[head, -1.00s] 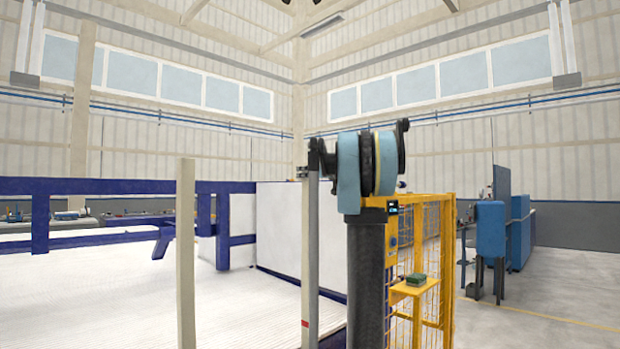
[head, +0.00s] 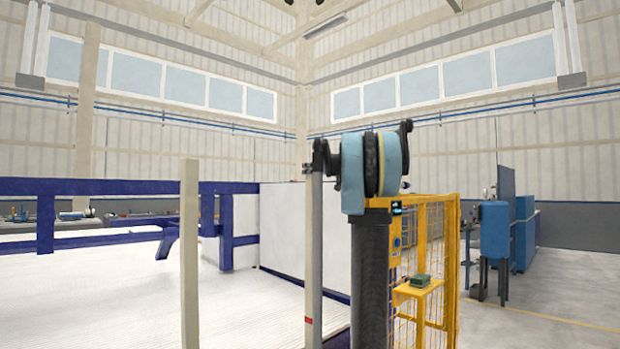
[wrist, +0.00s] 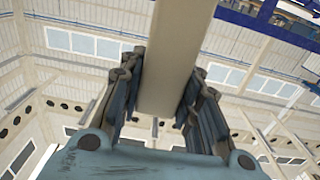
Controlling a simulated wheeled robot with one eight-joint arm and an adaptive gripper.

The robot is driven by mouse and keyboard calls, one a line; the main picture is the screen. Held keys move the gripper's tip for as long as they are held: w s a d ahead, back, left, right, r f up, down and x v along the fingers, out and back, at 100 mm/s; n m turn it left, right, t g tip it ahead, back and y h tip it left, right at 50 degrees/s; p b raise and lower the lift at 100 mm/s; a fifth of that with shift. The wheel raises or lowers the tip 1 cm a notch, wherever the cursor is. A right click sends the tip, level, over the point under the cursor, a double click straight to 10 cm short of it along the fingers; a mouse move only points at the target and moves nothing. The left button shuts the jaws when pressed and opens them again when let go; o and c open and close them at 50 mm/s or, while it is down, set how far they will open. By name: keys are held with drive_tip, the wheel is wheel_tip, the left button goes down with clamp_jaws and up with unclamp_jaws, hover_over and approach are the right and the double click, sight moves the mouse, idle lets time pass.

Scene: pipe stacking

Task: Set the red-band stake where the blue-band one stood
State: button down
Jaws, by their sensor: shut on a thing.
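The red-band stake (head: 314,240) is a tall pale post, close to upright, with a small red band (head: 308,319) low on it. My gripper (head: 318,160) is shut on this stake near its top. In the wrist view the pale stake (wrist: 168,60) runs between the two fingers of my gripper (wrist: 163,85). Another pale upright stake (head: 190,250) stands apart to the left; no band shows on its visible part. The lower ends of both are cut off by the frame. No blue band is in view.
Dark blue rails (head: 100,187) and a white panel (head: 290,225) stand behind the stakes. A yellow mesh cage (head: 425,260) with a small shelf is close on the right. Blue machines (head: 495,230) stand farther right. Open floor (head: 550,290) lies at the right.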

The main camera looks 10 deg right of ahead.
drive_tip(key=shift+r, duration=3.65)
wheel_tip(320, 180, up, 12)
